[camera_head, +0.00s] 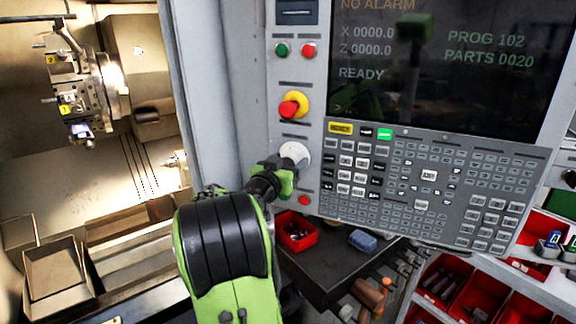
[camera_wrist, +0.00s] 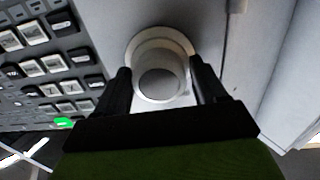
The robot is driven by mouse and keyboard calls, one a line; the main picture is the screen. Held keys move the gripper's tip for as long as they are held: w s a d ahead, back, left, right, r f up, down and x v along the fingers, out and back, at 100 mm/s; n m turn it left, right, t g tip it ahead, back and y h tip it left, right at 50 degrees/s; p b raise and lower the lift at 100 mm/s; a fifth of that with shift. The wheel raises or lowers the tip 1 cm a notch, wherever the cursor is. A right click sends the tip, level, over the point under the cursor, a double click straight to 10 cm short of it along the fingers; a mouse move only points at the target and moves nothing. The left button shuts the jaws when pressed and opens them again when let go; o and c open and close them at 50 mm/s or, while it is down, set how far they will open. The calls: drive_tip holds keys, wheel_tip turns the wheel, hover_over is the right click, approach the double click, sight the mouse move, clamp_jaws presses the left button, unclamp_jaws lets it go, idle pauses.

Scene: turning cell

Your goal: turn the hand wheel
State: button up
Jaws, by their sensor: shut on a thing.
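The hand wheel (camera_head: 296,152) is a pale round knob on the grey control panel, left of the keypad and below the red-and-yellow emergency stop. In the wrist view the hand wheel (camera_wrist: 160,78) shows a white rim disc and a grey hub. My gripper (camera_head: 286,170) reaches it from below. In the wrist view the two black fingers of my gripper (camera_wrist: 160,88) lie on either side of the hub, shut on it. The finger contact itself is partly hidden by the fingers.
The emergency stop (camera_head: 293,105) sits just above the wheel. The keypad (camera_head: 420,190) and screen (camera_head: 440,70) lie to the right. Below are a red bin (camera_head: 296,232) and a blue object (camera_head: 362,240) on a dark shelf. The machine's lit interior (camera_head: 90,190) is at left.

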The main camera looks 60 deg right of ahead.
drive_tip(key=n, duration=0.6)
drive_tip(key=shift+f, duration=0.1)
drive_tip(key=n+p, duration=0.1)
drive_tip(key=n, duration=0.5)
drive_tip(key=shift+n, duration=0.4)
drive_tip(key=o, duration=0.8)
drive_tip(key=a+b, duration=0.1)
drive_tip(key=a, duration=0.4)
drive_tip(key=a+b, duration=0.1)
drive_tip(key=a, duration=0.4)
drive_tip(key=a+b, duration=0.2)
drive_tip(key=a, duration=0.3)
drive_tip(key=shift+s+a+f, duration=0.15)
drive_tip(key=shift+s+a, duration=0.2)
drive_tip(key=shift+s, duration=0.05)
